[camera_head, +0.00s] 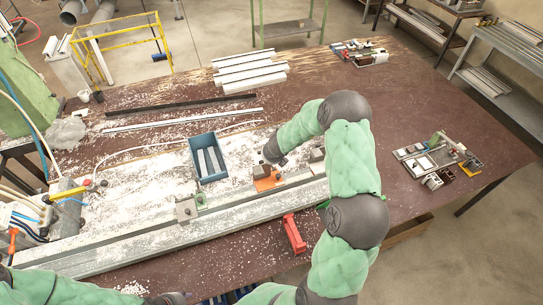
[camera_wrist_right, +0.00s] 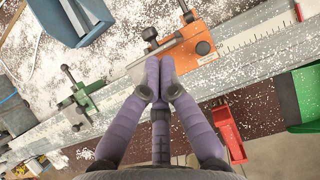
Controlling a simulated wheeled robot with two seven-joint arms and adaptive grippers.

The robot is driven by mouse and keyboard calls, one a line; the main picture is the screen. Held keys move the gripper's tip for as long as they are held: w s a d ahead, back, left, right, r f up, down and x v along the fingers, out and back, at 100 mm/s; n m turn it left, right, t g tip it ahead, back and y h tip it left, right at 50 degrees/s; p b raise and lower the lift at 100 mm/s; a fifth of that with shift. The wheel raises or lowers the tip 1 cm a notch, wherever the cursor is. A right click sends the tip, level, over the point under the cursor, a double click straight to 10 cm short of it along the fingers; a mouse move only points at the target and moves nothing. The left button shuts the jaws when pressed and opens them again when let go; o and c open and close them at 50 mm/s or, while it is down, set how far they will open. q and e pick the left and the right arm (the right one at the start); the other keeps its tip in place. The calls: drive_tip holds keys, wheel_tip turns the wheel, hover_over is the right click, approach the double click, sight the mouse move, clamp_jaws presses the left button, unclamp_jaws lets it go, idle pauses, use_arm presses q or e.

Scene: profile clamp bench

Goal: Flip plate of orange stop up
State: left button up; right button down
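The orange stop (camera_head: 267,182) sits on the long metal profile rail (camera_head: 130,240), right of its middle. In the right wrist view the orange stop (camera_wrist_right: 187,50) shows an orange body with a dark round knob, and a pale metal plate (camera_wrist_right: 139,69) beside it near my fingertips. My right gripper (camera_wrist_right: 160,66) has its fingertips drawn together over the plate's edge. I cannot tell whether they touch the plate, and I see nothing clearly held. In the head view my right gripper (camera_head: 270,155) is just behind the stop.
A green stop (camera_head: 201,200) is on the rail to the left. A blue bin (camera_head: 208,158) holding grey bars stands behind the rail. White chips cover the bench. Several profiles (camera_head: 247,72) lie at the back.

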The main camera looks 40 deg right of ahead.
drive_tip(key=v, duration=0.7)
drive_tip(key=shift+s, duration=0.35)
drive_tip(key=shift+a+f, duration=0.1)
